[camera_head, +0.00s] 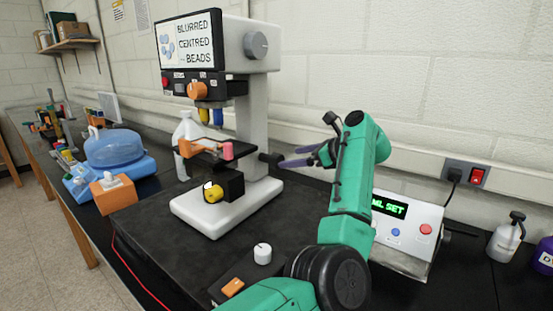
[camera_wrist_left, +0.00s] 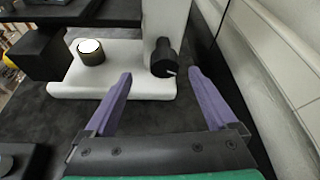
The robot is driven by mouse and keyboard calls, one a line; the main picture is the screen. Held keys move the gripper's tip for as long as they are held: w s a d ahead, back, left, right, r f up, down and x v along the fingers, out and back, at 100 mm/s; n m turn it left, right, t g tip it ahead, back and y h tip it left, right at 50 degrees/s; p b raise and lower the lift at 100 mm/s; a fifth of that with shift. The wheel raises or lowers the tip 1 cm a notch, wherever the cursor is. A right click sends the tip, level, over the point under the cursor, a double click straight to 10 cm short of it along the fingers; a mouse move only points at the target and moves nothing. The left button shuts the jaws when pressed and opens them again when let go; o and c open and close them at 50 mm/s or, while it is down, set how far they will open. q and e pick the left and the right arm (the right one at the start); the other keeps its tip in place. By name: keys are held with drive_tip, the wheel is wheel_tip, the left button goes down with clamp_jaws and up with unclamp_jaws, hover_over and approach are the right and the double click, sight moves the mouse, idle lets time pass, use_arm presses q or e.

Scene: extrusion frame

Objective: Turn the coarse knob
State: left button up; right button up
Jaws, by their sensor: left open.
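The white microscope (camera_head: 250,130) stands on a dark bench mat, its screen (camera_head: 190,40) reading "BLURRED CENTRED BEADS". A black knob (camera_head: 270,158), which looks like the coarse knob, sticks out low on the right side of the column. My left gripper (camera_head: 290,157), with purple fingers, is open just right of the knob. In the left wrist view its fingertips (camera_wrist_left: 159,73) are spread with the knob ahead between them, apparently clear of both. My right gripper is not in view.
A white control box (camera_head: 405,225) with a green display stands right of my arm, near a wall switch (camera_head: 477,177). A small box with a white knob (camera_head: 263,253) is in front. Bottles stand at far right. The wall (camera_head: 410,80) runs close behind.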

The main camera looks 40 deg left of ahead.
sight(281, 159)
use_arm(q)
drive_tip(key=x, duration=0.2)
drive_tip(key=p+x, duration=0.1)
drive_tip(key=x, duration=0.2)
drive_tip(key=w+p+x, duration=0.1)
drive_tip(key=x, duration=0.2)
drive_tip(key=shift+f, duration=0.25)
drive_tip(key=shift+s+a+f, duration=0.1)
drive_tip(key=shift+s+a, duration=0.15)
drive_tip(key=shift+a, duration=0.15)
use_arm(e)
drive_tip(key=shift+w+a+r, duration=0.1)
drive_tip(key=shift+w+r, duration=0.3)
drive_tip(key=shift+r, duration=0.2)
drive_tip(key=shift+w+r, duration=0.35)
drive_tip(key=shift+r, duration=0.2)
use_arm(q)
drive_tip(key=shift+d, duration=0.1)
drive_tip(key=shift+w, duration=0.1)
drive_tip(key=c, duration=1.3)
drive_tip(key=shift+m+g+p, duration=0.4)
drive_tip(key=shift+m+p, duration=0.1)
drive_tip(key=shift+p, duration=0.05)
drive_tip(key=shift+c, duration=0.2)
drive_tip(key=shift+m, duration=0.3)
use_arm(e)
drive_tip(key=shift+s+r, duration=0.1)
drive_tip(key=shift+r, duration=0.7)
use_arm(q)
drive_tip(key=o, duration=1.3)
